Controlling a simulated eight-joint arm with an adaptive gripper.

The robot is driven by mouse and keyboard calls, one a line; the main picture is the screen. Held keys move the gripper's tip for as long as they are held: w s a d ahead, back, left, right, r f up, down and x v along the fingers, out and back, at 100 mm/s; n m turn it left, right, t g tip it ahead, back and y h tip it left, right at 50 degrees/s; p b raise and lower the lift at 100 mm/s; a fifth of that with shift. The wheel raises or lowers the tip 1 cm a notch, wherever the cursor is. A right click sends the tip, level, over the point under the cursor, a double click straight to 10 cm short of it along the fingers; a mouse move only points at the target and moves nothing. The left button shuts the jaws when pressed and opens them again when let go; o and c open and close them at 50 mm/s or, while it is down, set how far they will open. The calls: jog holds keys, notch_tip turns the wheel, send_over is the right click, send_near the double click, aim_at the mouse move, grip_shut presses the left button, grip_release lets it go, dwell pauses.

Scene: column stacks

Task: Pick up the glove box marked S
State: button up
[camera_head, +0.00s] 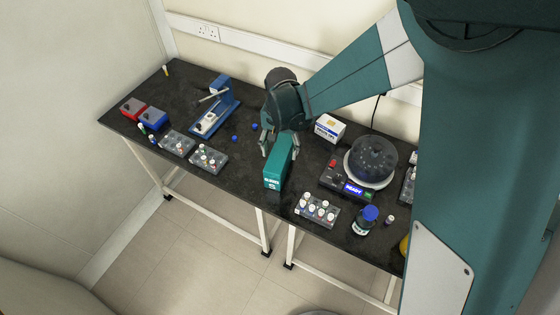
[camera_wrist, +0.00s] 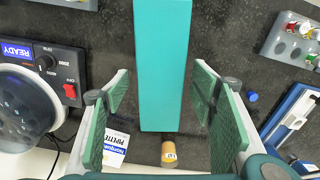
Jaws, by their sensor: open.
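The glove box (camera_head: 278,162) is a teal box on the dark bench, its front end marked "GLOVES S" facing the bench's front edge. In the wrist view the teal box (camera_wrist: 162,65) runs between the two fingers, its marking out of sight. My gripper (camera_head: 280,145) is open, with its fingers on either side of the far end of the box. In the wrist view the gripper (camera_wrist: 162,118) shows a gap between each green finger pad and the box.
A centrifuge (camera_head: 370,160) with a READY display and a white carton (camera_head: 329,128) stand to the right. Vial racks (camera_head: 317,209) (camera_head: 208,159) sit on both sides. A blue device (camera_head: 215,115) is at the left. A small orange-capped vial (camera_wrist: 168,152) is just beyond the box.

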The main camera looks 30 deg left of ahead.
jog(key=shift+f, duration=0.2)
jog(key=shift+s+f, duration=0.2)
jog(key=shift+f, duration=2.3)
jog(key=c, duration=1.2)
